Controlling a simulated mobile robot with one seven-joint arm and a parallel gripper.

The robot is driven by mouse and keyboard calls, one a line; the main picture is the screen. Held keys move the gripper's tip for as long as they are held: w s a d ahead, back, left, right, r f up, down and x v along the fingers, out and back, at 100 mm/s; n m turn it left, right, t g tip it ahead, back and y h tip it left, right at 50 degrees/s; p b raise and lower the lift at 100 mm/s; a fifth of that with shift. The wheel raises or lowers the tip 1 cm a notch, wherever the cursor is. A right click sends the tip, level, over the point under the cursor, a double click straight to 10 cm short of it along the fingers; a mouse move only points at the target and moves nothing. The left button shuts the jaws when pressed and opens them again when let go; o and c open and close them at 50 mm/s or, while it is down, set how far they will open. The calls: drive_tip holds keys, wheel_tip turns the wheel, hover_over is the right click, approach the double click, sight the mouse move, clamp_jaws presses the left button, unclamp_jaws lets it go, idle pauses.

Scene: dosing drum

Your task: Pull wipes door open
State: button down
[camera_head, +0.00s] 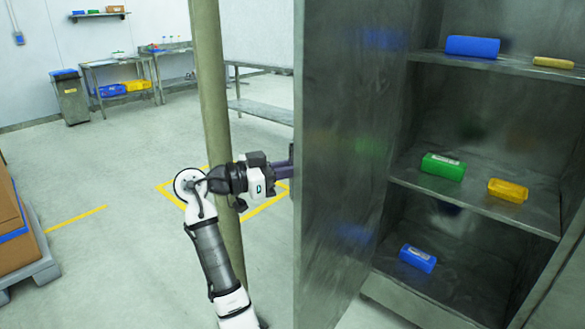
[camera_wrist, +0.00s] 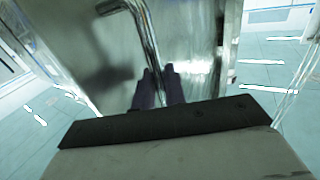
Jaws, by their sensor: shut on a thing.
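The grey steel door (camera_head: 338,130) of the cabinet stands swung wide open in the head view, its inner face toward the camera. Its outer face (camera_wrist: 190,60) fills the middle of the wrist view, with a bent metal bar handle (camera_wrist: 146,38) on it. My gripper (camera_wrist: 158,76) is shut on the handle, its two dark fingers around the lower part of the bar. In the head view the fingertips are hidden behind the door's edge. The open cabinet (camera_head: 470,185) shows shelves with a few blue, green and yellow packs.
A thick greenish post (camera_head: 212,90) stands close beside my arm. A loaded pallet (camera_head: 30,275) is at the left edge. Steel tables (camera_head: 120,62) and a bin (camera_head: 70,97) stand at the back left. Open floor with yellow lines (camera_head: 75,220) lies left of the post.

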drive_tip(key=c, duration=1.6)
unclamp_jaws()
drive_tip(key=shift+o, duration=0.2)
drive_tip(key=b+v, duration=0.2)
drive_tip(key=v, duration=1.2)
drive_tip(key=shift+w, duration=0.1)
